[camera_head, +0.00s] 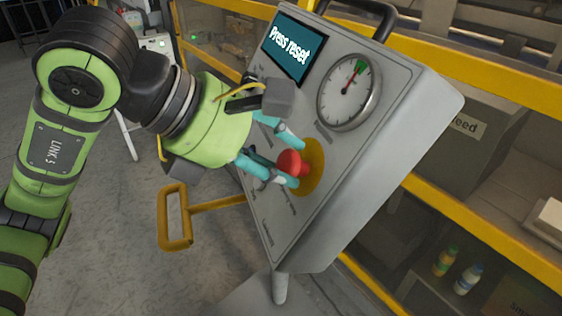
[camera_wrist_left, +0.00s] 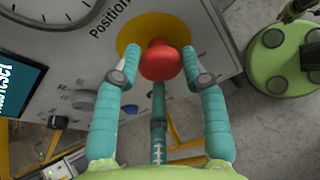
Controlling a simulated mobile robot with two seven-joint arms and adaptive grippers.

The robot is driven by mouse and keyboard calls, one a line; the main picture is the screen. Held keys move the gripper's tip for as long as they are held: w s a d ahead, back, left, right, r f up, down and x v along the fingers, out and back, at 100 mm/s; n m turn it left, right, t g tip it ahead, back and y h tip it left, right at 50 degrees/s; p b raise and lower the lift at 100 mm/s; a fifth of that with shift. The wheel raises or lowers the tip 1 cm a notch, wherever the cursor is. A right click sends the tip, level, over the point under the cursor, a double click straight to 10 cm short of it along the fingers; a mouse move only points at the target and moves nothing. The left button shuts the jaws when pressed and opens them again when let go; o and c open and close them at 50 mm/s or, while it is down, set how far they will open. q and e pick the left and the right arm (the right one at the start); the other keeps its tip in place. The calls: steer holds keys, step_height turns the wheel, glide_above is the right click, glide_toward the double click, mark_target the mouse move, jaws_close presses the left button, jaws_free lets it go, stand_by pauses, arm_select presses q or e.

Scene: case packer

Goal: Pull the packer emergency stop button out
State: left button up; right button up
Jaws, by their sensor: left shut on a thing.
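The red emergency stop button (camera_head: 290,162) sits on a round yellow plate (camera_head: 313,168) on the grey control panel (camera_head: 385,130). My left gripper (camera_head: 292,166) is at the button, with its teal fingers around it. In the left wrist view the red button (camera_wrist_left: 160,61) lies between the fingertips of the left gripper (camera_wrist_left: 160,68), with the yellow plate (camera_wrist_left: 128,32) behind it. The left gripper is shut on the button. The panel's screen (camera_head: 289,47) reads "Press reset". My right gripper is not seen in the head view.
A round gauge (camera_head: 349,91) is above the button, and a black handle (camera_head: 372,12) tops the panel. A yellow lever (camera_head: 175,217) sticks out at the lower left. Yellow rails (camera_head: 480,222) and shelves with bottles (camera_head: 467,279) stand behind, at the right.

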arm_select(q)
steer(key=shift+s+a+f, duration=0.1)
steer(key=shift+a, duration=0.1)
steer(key=o, duration=1.3)
steer(key=shift+a, duration=0.1)
steer(key=shift+c, duration=0.2)
steer(key=shift+s+a+r, duration=0.1)
steer(key=shift+a+r, duration=0.3)
steer(key=shift+r, duration=0.15)
steer(key=v, duration=1.1)
steer(key=shift+s+a, duration=0.1)
steer(key=shift+a, duration=0.05)
